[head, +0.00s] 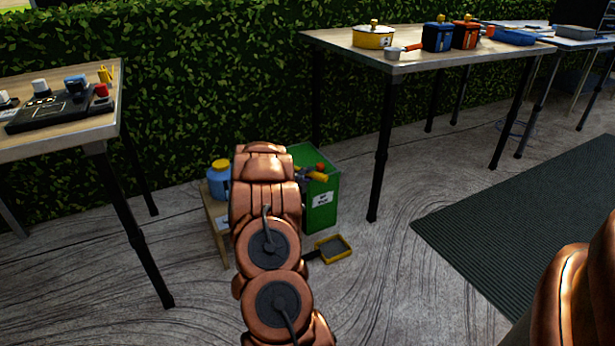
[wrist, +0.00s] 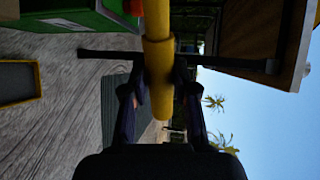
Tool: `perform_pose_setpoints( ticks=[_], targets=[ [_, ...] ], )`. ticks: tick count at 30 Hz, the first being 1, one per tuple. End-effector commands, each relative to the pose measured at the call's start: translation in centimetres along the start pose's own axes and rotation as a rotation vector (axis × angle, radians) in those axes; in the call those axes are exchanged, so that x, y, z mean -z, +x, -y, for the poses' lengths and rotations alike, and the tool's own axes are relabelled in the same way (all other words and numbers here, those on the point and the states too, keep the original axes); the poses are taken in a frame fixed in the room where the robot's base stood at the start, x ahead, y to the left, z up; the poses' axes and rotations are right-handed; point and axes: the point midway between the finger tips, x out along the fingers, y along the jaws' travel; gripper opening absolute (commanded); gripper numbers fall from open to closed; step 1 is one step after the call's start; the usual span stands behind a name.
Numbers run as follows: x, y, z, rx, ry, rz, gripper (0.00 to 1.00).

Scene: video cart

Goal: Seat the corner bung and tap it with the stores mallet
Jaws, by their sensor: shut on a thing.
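My gripper (wrist: 158,100) is shut on a yellow rod-like handle (wrist: 158,70) in the wrist view. The handle runs up out of the top of the picture, so its other end is hidden. I cannot tell for sure that it is the stores mallet. In the head view my copper arm hides most of the gripper, which is at the green bin (head: 322,208). Yellow and orange pieces (head: 318,174) show at the bin's mouth. I cannot make out the corner bung in either view.
A blue container with a yellow lid (head: 219,178) stands on a low wooden stand (head: 217,218) left of my arm. A yellow-rimmed tray (head: 334,248) lies on the floor. A table with pots (head: 405,66) and a table with a control panel (head: 62,108) flank the bin. A dark mat (head: 530,225) lies right.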

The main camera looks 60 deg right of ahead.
Motion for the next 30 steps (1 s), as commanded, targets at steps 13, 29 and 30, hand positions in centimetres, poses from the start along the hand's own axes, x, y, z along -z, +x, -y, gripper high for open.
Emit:
perform_pose_setpoints(
  ticks=[13, 29, 30],
  targets=[
    [0.0, 0.7, -3.5, 0.002, 0.001, 0.000, 0.00],
    [-0.1, 1.4, -7.2, 0.003, 0.002, 0.001, 0.00],
    [-0.1, 1.5, -7.4, 0.003, 0.002, 0.001, 0.00]
  ],
)
